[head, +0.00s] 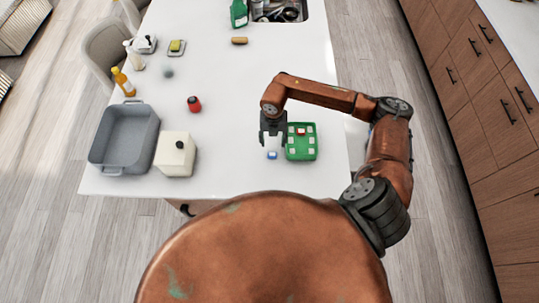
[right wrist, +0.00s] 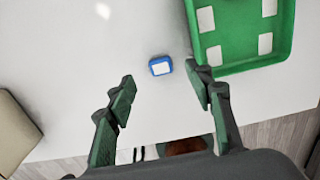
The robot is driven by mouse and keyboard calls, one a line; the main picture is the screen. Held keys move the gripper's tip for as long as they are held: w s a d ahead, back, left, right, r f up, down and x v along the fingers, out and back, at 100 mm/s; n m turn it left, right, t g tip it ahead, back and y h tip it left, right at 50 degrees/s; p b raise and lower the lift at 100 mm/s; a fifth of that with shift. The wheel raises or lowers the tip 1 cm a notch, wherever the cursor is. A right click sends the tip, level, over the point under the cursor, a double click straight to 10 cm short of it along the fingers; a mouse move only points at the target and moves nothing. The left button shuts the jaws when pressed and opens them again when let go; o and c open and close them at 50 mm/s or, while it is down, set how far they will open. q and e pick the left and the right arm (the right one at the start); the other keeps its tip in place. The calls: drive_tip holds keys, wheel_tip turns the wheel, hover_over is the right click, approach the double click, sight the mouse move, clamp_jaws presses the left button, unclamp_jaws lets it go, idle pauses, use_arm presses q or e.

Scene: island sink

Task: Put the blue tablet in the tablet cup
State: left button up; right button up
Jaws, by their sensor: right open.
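The blue tablet (head: 272,155), a small blue block with a white top, lies on the white island counter near its front edge. It also shows in the right wrist view (right wrist: 160,66). My right gripper (head: 271,140) is open and empty above it; in the wrist view the tablet appears between and just beyond the fingertips (right wrist: 159,75). Just right of the tablet is a green tray (head: 302,155) with several pale squares and a red piece in it; part of it shows in the wrist view (right wrist: 255,61). I cannot clearly tell which part is the tablet cup. My left gripper is out of view.
A grey basin (head: 104,149) and a cream box (head: 174,156) stand at the left. A red item (head: 194,103), an orange bottle (head: 123,82) and a sponge (head: 176,46) are farther back. The counter between the red item and my right gripper is clear.

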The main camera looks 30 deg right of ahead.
sight(272, 153)
drive_tip(key=f+p, duration=0.1)
drive_tip(key=f, duration=0.2)
drive_tip(key=f+p, duration=0.1)
drive_tip(key=f, duration=0.3)
drive_tip(key=shift+w+f, duration=0.2)
drive_tip(key=shift+f, duration=0.05)
drive_tip(key=shift+c, duration=0.3)
drive_tip(key=c, duration=0.9)
drive_tip(key=shift+r, duration=0.1)
